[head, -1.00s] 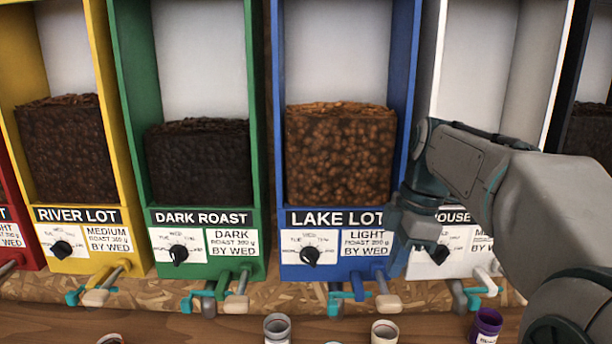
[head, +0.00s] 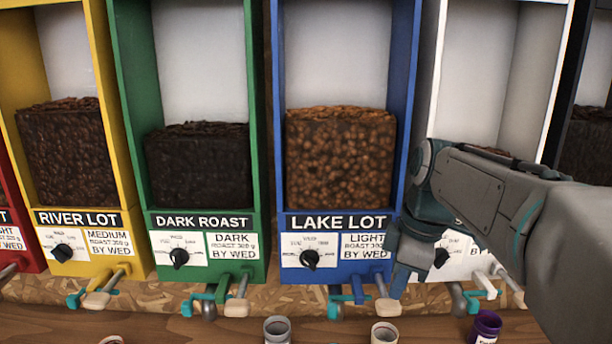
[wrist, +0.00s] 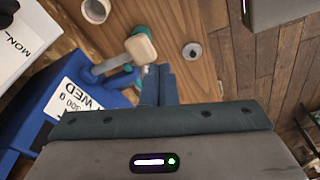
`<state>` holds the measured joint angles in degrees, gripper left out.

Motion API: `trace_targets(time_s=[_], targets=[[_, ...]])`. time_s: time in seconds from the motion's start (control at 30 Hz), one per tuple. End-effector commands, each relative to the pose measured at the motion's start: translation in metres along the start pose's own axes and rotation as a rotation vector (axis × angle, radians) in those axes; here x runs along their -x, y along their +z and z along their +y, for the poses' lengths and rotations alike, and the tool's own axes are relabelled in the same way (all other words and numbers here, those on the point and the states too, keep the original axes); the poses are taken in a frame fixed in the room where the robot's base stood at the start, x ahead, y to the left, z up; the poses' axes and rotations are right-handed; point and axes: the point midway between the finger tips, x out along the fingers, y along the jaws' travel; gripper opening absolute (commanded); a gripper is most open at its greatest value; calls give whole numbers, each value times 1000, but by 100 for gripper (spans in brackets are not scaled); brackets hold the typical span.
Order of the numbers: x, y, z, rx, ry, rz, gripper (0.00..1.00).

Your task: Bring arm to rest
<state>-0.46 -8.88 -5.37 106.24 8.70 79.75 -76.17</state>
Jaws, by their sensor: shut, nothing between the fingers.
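My gripper (head: 402,280) is shut and empty. In the head view it points down in front of the lower right of the blue Lake Lot bin (head: 284,190), close to that bin's cream-tipped lever (head: 388,306). I cannot tell whether it touches the lever. In the wrist view the shut fingers (wrist: 158,84) are beside the lever's cream knob (wrist: 141,48). My arm hides part of the white bin's front and label.
Yellow River Lot (head: 90,262) and green Dark Roast (head: 260,200) bins stand to the left, a white bin (head: 432,110) to the right. Small cups, one grey (head: 277,330), one cream (head: 384,333) and one purple (head: 486,325), stand on the wooden counter (head: 180,328).

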Motion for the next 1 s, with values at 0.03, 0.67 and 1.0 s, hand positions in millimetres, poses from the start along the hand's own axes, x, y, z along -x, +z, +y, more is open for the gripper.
trace_targets(time_s=[0.03,0.67,1.0], targets=[[-6,4,-11,-89,21,-3,0],[-98,53,-102,-1105,277,101,0],[-105,57,-108,-1182,292,121,0]])
